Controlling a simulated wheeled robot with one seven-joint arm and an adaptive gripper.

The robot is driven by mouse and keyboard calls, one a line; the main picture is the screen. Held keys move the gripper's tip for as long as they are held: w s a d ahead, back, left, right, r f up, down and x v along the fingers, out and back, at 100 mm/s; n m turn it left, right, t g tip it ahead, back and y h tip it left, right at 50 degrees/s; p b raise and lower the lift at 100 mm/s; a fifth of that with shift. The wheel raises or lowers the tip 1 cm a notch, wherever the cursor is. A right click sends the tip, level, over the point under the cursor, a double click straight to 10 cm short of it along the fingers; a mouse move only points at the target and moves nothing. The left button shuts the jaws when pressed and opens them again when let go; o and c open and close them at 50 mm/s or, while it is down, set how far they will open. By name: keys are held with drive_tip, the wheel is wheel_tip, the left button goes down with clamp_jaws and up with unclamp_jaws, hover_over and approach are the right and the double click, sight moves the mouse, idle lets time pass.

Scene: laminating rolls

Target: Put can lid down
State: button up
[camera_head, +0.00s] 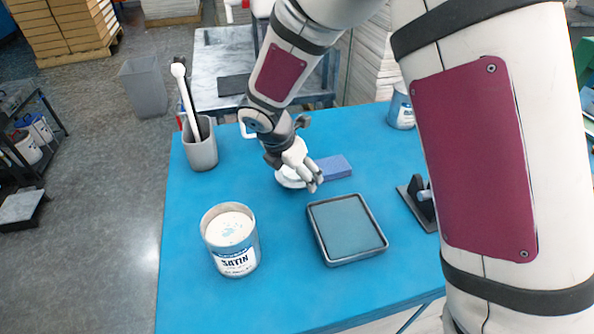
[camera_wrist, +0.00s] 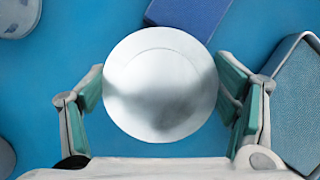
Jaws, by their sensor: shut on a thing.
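The can lid (camera_wrist: 160,85) is a round, pale silver disc. My gripper (camera_head: 304,180) is shut on it, with a finger on each side of its rim in the wrist view. In the head view the lid (camera_head: 288,179) shows as a white edge, partly hidden by the fingers, low over the blue table. I cannot tell whether it touches the table. An open paint can (camera_head: 236,262) labelled SATIN stands upright at the front left, apart from the gripper. Its top shows whitish contents with blue spots.
A blue block (camera_head: 333,168) lies just right of the lid. A dark-rimmed tray (camera_head: 318,236) is in front, right of the paint can. A grey cup (camera_head: 201,150) with long tools stands at the back left. Another can (camera_head: 401,110) stands at the back right. The table between paint can and cup is clear.

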drive_tip(key=shift+f, duration=0.15)
drive_tip(key=o, duration=1)
drive_tip(key=p+v, duration=0.1)
drive_tip(key=v, duration=1.1)
drive_tip(key=shift+r, duration=0.25)
drive_tip(key=s+d+r+m, duration=1)
drive_tip(key=s+d+m, duration=0.2)
drive_tip(key=d+m, duration=0.15)
drive_tip(key=s+d+m+y, duration=0.1)
drive_tip(key=s+d+m, duration=0.1)
drive_tip(key=s+m, duration=0.5)
drive_tip(key=s+d+m+y, duration=0.2)
drive_tip(key=s+m, duration=0.4)
drive_tip(key=s, duration=0.3)
drive_tip(key=shift+d+m, duration=0.35)
drive_tip(key=shift+d, duration=0.45)
drive_tip(key=shift+s, duration=0.1)
